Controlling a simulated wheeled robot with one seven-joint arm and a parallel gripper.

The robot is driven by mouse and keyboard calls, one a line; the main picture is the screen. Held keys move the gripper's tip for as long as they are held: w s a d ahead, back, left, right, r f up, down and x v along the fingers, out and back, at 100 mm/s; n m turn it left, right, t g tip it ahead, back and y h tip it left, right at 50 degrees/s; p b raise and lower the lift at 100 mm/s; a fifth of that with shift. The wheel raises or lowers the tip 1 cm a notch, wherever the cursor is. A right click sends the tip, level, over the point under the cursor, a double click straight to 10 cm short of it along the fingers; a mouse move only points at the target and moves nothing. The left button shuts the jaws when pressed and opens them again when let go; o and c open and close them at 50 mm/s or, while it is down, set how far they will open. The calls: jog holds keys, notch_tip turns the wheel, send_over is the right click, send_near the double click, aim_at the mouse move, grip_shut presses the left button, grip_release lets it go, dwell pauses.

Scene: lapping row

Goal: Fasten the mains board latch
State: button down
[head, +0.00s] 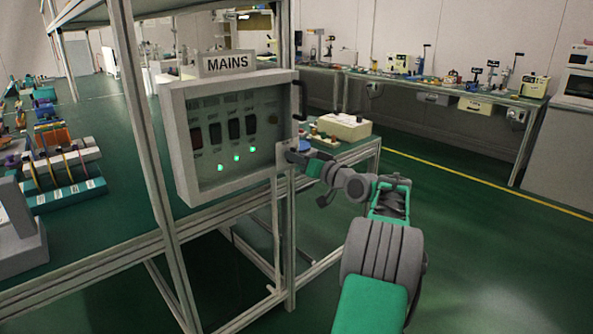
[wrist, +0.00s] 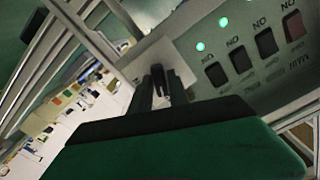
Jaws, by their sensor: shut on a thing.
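The mains board (head: 180,150) is a grey box with a clear front, under a sign reading MAINS (head: 228,63). Its latch (head: 284,166) is a pale plate at the lower right edge of the box, partly hidden by my gripper. My gripper (head: 296,156) reaches in from the right and is shut at the latch. In the wrist view, the dark fingertips of my gripper (wrist: 160,78) are close together against the pale latch plate (wrist: 166,58). The part between the fingers is mostly hidden. Dark switches and lit green lamps show behind the front.
A metal frame post (head: 286,240) stands just below the latch. A dark handle (head: 300,98) is on the board's right side. A green bench (head: 110,205) with several items extends left. Open green floor lies to the right.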

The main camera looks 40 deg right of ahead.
jog(key=shift+f+n+b, duration=0.15)
jog(key=shift+n+b, duration=2.2)
jog(key=shift+n, duration=0.05)
jog(key=c, duration=1.4)
grip_release()
jog(key=shift+o, duration=0.2)
jog(key=s+p, duration=0.1)
jog(key=s, duration=0.6)
jog(key=shift+s, duration=0.4)
jog(key=shift+d, duration=0.1)
